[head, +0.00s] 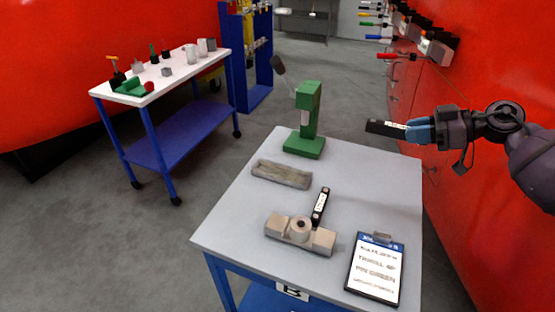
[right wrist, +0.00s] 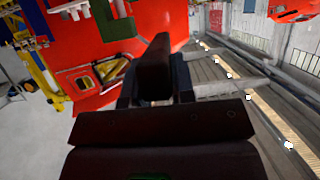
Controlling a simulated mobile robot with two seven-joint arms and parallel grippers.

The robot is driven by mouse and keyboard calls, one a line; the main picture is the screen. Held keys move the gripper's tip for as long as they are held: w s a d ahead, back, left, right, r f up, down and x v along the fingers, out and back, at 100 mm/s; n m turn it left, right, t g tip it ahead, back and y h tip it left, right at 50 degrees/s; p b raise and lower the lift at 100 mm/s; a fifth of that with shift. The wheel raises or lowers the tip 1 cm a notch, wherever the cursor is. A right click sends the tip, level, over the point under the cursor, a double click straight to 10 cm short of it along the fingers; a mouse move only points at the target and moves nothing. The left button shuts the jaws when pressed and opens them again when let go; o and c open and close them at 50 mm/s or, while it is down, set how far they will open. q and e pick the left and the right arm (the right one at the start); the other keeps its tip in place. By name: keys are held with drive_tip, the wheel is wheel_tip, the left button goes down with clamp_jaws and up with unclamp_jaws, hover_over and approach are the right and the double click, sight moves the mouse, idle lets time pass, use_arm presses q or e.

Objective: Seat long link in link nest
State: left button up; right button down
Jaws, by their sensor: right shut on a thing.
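My right gripper (head: 412,130) is shut on a long dark bar with a white label, the long link (head: 384,128). It holds the link out to the left, above the far right of the grey table. In the right wrist view the dark link (right wrist: 153,68) sticks up between the fingers. A beige fixture with a round boss (head: 290,238), perhaps the link nest, sits on the table, apart from the held link. A second black link with a white label (head: 320,206) lies at its back edge; I cannot tell whether it touches. My left gripper is out of view.
The grey table (head: 240,215) also bears a green press (head: 306,125), a grey grooved block (head: 282,174) and a clipboard (head: 376,270). A red wall with hung tools runs along the right. A white-topped cart (head: 180,78) stands at the left.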

drive_tip(key=shift+a+m+t+h, duration=1.1)
drive_tip(key=shift+a+m+t, duration=0.55)
drive_tip(key=shift+a, duration=2.65)
drive_tip(key=shift+s+a+f+m+t+h, duration=2.15)
drive_tip(key=shift+s+f+m+h, duration=2.75)
drive_tip(key=shift+s, duration=1.35)
drive_tip(key=w+d+r+n+g+y, duration=0.5)
drive_tip(key=w+r+n+y, duration=0.5)
drive_tip(key=w, duration=0.2)
drive_tip(key=shift+r+n+y, duration=0.2)
drive_tip(key=shift+n+y, duration=0.1)
drive_tip(key=shift+n, duration=0.05)
